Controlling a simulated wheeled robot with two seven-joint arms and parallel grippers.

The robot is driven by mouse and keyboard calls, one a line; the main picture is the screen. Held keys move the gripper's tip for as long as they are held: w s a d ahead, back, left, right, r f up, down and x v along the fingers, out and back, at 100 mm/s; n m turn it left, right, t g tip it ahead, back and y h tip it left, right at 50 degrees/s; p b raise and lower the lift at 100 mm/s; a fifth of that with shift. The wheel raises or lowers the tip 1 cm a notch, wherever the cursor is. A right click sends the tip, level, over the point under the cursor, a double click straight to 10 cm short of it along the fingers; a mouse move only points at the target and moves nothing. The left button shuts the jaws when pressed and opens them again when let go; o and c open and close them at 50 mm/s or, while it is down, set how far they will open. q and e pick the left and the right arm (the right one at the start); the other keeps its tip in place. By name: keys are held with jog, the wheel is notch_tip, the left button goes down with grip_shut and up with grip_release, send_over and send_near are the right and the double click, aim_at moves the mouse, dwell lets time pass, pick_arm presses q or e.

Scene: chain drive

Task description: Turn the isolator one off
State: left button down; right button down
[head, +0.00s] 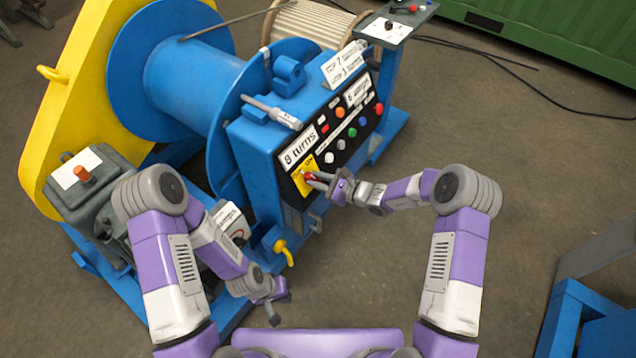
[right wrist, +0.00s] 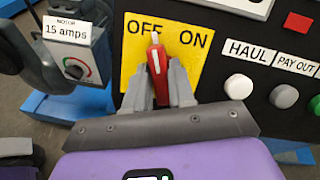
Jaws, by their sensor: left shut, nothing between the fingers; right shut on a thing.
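The isolator is a red rotary handle (right wrist: 158,80) on a yellow plate (right wrist: 190,48) marked OFF at left and ON at right, best seen in the right wrist view. Its white line points up and slightly left, toward the space just right of the word OFF. My right gripper (right wrist: 162,88) is shut on the red handle, one finger on each side. In the head view the right gripper (head: 318,180) reaches the yellow plate (head: 302,182) at the panel's near end. My left gripper (head: 277,296) is shut and empty, low down, apart from the panel.
The black panel carries white, grey and coloured buttons (head: 340,144) beyond the isolator. A motor dial box (right wrist: 76,68) labelled 15 amps stands left of the plate. A yellow handle (head: 284,251) sticks out below the panel. Open floor (head: 400,140) lies to the right.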

jog(key=n+g+b, duration=0.1)
jog(key=n+b, duration=0.2)
jog(key=n, duration=0.2)
jog(key=shift+f, duration=0.1)
jog(key=shift+n, duration=0.3)
jog(key=c, duration=1)
grip_release()
jog(key=shift+c, duration=0.2)
jog(key=p+v, duration=0.2)
jog(key=v, duration=0.5)
jog(key=shift+d, duration=0.35)
